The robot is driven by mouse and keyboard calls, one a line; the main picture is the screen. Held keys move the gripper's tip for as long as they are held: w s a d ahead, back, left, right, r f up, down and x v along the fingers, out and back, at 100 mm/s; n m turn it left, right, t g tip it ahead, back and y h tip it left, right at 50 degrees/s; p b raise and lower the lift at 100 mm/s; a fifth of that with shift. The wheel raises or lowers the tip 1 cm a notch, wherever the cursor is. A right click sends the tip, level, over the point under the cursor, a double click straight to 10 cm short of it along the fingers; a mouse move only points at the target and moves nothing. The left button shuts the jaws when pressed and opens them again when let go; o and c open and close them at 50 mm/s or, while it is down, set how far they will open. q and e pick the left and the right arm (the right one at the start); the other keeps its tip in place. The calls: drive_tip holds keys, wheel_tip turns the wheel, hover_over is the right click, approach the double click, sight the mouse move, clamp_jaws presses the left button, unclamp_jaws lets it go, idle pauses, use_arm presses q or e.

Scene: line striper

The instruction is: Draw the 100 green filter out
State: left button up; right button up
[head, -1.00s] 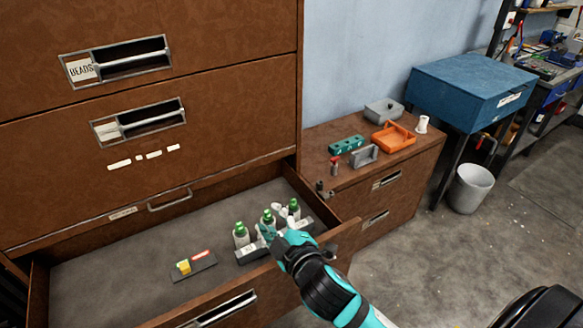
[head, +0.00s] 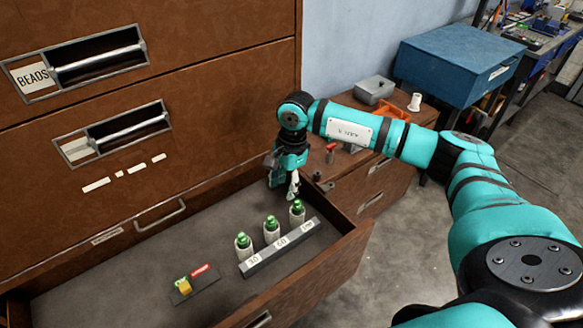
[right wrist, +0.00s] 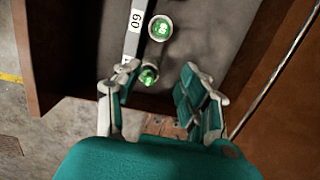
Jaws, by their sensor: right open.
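Three white bottles with green tops stand in a row behind a grey label bar (head: 258,262) in the open drawer. The bar reads 30, 60 and, smaller at the right end, what looks like 100. The right-end green filter (head: 297,209) stands upright by that last label. My right gripper (head: 291,187) is open and points down just above and behind it. In the right wrist view, this green top (right wrist: 148,76) shows between the spread fingers (right wrist: 150,100), with no clear contact. The 60 bottle (right wrist: 160,28) is farther up. My left gripper is not in view.
A dark plate (head: 196,287) with a yellow block and a red label lies left in the drawer (head: 120,275). The drawer's front wall and right side wall stand close to the bottles. A low cabinet with small parts stands at right.

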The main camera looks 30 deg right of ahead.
sight(297, 201)
drive_tip(key=shift+h, duration=0.8)
drive_tip(key=d, duration=0.4)
drive_tip(key=shift+b, duration=0.3)
wheel_tip(297, 201, down, 8)
drive_tip(key=b, duration=0.5)
drive_tip(key=shift+f+b, duration=0.5)
clamp_jaws()
